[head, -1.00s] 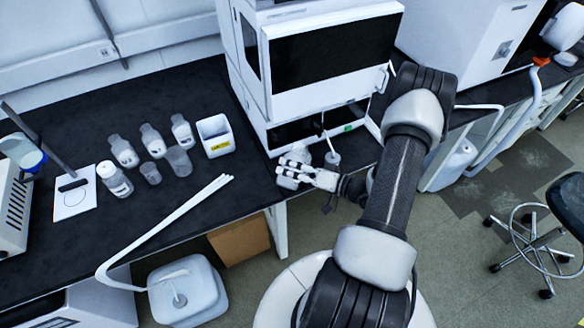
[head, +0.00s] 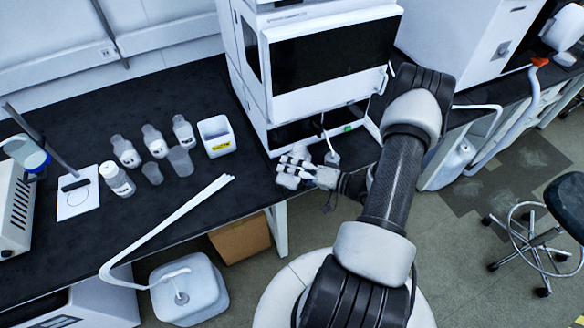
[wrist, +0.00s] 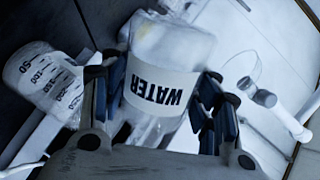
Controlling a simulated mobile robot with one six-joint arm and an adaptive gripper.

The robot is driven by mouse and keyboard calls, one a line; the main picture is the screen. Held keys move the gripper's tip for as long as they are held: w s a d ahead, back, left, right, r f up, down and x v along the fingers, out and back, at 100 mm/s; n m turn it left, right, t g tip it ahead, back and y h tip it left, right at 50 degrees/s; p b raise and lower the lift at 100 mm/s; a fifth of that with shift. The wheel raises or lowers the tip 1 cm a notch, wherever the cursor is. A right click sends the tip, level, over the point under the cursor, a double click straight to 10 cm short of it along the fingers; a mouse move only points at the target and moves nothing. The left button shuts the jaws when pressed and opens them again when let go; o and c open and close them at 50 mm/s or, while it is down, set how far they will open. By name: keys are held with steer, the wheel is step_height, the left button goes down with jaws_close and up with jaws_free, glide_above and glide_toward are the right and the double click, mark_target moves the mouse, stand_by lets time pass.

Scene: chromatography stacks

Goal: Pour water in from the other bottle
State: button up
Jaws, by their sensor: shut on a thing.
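My gripper (wrist: 165,98) is shut on a clear bottle labelled WATER (wrist: 158,88), with dark finger pads on both sides of it. The label reads upside down in the wrist view. In the head view, my gripper (head: 308,172) is near the bench's front edge, before the white instrument. The held bottle is small and partly hidden by the fingers there. A graduated clear vessel (wrist: 48,82) is left of the held bottle in the wrist view; I cannot tell whether they touch. A small vessel with a tube (head: 332,158) stands just behind my gripper. Water level and flow cannot be made out.
Several bottles (head: 126,153) and two beakers (head: 180,161) stand on the bench at left, beside a white box (head: 217,142) and a stirrer plate (head: 76,200). The tall instrument (head: 330,60) rises behind my gripper. A white tube (head: 160,240) crosses the bench's front edge.

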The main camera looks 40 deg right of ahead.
stand_by(0.3)
steer(key=shift+r+m+p, duration=0.35)
steer(key=shift+m+p, duration=0.15)
steer(key=shift+r+m+p, duration=0.4)
steer(key=shift+p, duration=0.2)
steer(key=shift+r+m+p, duration=0.2)
steer(key=shift+m+p, duration=0.1)
steer(key=shift+p, duration=0.15)
stand_by(2.8)
steer(key=shift+f, duration=0.15)
stand_by(0.4)
steer(key=shift+f+n+b, duration=0.6)
steer(key=shift+n+b, duration=0.35)
steer(key=shift+n, duration=0.05)
steer(key=n, duration=0.1)
steer(key=r+n, duration=0.1)
steer(key=n, duration=0.1)
steer(key=shift+d+r+t+h, duration=0.1)
steer(key=shift+r+t+h, duration=0.1)
steer(key=shift+t+h, duration=0.1)
steer(key=shift+w, duration=0.1)
